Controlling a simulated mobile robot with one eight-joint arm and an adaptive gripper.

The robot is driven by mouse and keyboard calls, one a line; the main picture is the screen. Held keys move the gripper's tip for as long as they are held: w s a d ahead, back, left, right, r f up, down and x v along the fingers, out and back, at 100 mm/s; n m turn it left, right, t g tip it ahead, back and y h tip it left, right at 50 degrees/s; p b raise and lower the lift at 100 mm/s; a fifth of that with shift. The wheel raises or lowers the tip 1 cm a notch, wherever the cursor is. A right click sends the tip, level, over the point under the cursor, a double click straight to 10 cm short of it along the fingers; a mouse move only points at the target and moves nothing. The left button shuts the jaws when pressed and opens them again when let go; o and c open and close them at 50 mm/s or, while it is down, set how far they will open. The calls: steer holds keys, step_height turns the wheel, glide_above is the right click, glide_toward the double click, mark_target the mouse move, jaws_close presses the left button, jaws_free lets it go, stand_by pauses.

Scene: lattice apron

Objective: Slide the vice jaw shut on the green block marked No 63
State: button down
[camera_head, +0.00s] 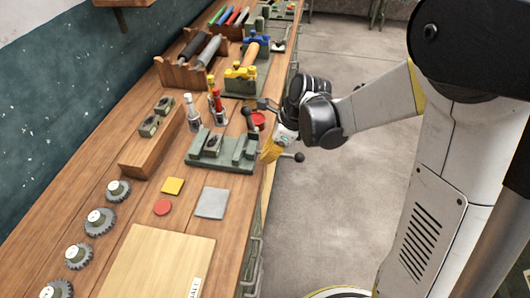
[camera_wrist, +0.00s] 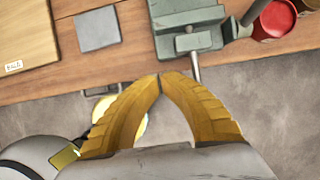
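The grey-green vice (camera_head: 236,163) stands on the bench near its right edge; it also shows at the top of the wrist view (camera_wrist: 188,18). A small greenish block (camera_head: 213,144) sits on the vice; its marking is too small to read, and I cannot tell whether a jaw touches it. A rod with a black knob (camera_head: 299,157) sticks out over the bench edge. My gripper (camera_head: 268,154) is just off the vice's right end. In the wrist view its yellow fingers (camera_wrist: 160,75) meet at the tips with nothing visible between them, and the rod (camera_wrist: 196,66) passes by the right finger.
Two similar blocks (camera_head: 157,117) lie on a wooden riser left of the vice. Bottles (camera_head: 216,98), a red pot (camera_head: 258,119) and tool racks (camera_head: 185,73) stand behind. A grey plate (camera_head: 212,203), a wooden board (camera_head: 150,262) and several gears (camera_head: 100,221) lie in front.

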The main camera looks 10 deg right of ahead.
mark_target(224, 166)
steer(key=b+x, duration=0.1)
steer(key=x, duration=0.5)
steer(key=shift+f+b, duration=0.15)
steer(key=shift+b, duration=0.25)
steer(key=a, duration=0.1)
steer(key=w+a, duration=0.1)
steer(key=a, duration=0.1)
steer(key=shift+f+b, duration=0.1)
steer(key=shift+b, duration=0.2)
steer(key=shift+w+a, duration=0.15)
steer(key=shift+a, duration=0.25)
steer(key=a, duration=0.2)
steer(key=w+a, duration=0.1)
steer(key=a, duration=0.1)
steer(key=w+a, duration=0.1)
steer(key=a, duration=0.1)
steer(key=shift+w+a+b, duration=0.1)
steer(key=shift+a+b, duration=0.05)
steer(key=shift+b, duration=0.15)
steer(key=shift+r, duration=0.2)
